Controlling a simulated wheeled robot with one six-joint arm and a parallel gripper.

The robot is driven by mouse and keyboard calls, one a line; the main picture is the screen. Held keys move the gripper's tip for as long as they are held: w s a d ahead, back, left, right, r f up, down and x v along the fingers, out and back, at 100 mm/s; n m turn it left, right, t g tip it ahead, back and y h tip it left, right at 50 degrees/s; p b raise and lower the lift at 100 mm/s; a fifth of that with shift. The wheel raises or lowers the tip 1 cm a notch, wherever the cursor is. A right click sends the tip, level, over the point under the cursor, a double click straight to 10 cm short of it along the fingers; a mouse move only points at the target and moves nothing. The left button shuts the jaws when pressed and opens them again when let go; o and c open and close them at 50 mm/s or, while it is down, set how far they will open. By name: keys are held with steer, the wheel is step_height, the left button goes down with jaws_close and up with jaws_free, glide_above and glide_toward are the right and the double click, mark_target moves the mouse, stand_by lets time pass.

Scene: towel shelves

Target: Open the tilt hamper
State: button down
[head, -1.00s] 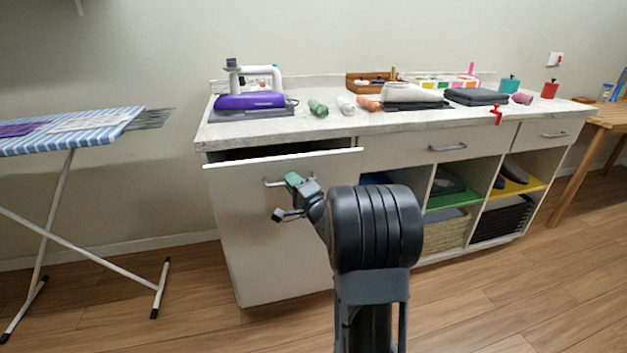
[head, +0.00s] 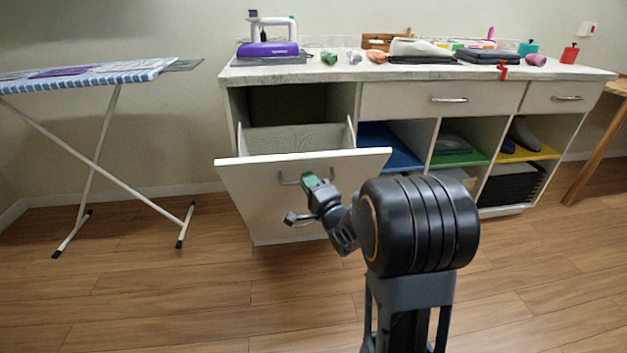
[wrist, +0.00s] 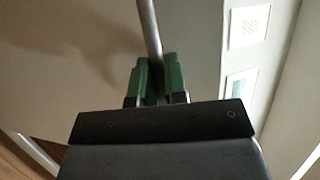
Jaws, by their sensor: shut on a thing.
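The tilt hamper (head: 270,210) is the white front panel at the left end of the counter. In the head view its top edge leans far out toward me, and the inside of the bin shows behind it. My gripper (head: 318,183) is at the hamper's metal handle (head: 289,182), near the panel's top edge. In the wrist view the green fingers of my gripper (wrist: 158,80) are closed around the handle bar (wrist: 149,25).
An ironing board (head: 90,76) stands to the left. The counter (head: 350,72) holds a purple steam device (head: 267,49), rolled towels and folded towels. Drawers and open cubbies lie right of the hamper. The wooden floor in front is clear.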

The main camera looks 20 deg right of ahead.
steer(key=shift+a+f, duration=0.1)
steer(key=c, duration=1.5)
jaws_free()
steer(key=o, duration=0.3)
